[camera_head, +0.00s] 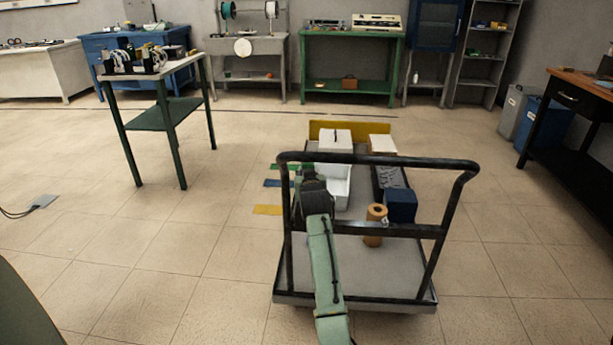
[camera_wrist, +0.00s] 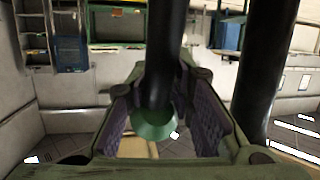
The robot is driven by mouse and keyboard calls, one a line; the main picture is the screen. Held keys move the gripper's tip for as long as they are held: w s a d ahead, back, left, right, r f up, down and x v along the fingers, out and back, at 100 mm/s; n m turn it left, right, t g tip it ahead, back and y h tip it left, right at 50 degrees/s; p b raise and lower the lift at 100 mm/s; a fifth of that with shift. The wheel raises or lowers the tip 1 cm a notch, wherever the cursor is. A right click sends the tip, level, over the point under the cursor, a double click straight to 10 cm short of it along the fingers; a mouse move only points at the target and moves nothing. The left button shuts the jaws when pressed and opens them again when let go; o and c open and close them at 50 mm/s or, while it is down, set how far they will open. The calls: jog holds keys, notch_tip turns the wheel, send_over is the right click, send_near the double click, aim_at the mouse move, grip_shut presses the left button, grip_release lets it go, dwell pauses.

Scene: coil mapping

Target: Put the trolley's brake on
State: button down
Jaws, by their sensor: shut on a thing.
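The trolley (camera_head: 345,255) stands on the tiled floor with its black push handle (camera_head: 400,163) on the near side. My gripper (camera_head: 309,188) is at the left upright of that handle, partly hidden by my own arm. In the wrist view its purple-padded fingers (camera_wrist: 165,115) are closed about a black bar (camera_wrist: 162,50), with a round green end (camera_wrist: 155,124) between them. A second black bar (camera_wrist: 262,70) stands to the right, apart from the fingers. I cannot tell which part of the trolley the held bar is. No brake is clearly seen.
The trolley carries a white box (camera_head: 335,142), a blue box (camera_head: 401,205) and an orange-brown spool (camera_head: 374,222). A green-legged table (camera_head: 170,112) stands at left, benches along the back wall, and a dark desk (camera_head: 565,95) at right. The floor left of the trolley is mostly clear.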

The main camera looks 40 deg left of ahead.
jog(key=shift+w+d+r, duration=0.35)
jog(key=shift+w+r, duration=0.1)
jog(key=shift+r, duration=0.3)
jog(key=c, duration=1.4)
grip_release()
jog(key=o, duration=0.3)
jog(key=shift+s+f, duration=0.15)
jog(key=shift+f, duration=0.05)
jog(key=shift+s+a+f, duration=0.1)
jog(key=shift+a+f, duration=0.05)
jog(key=v, duration=1.2)
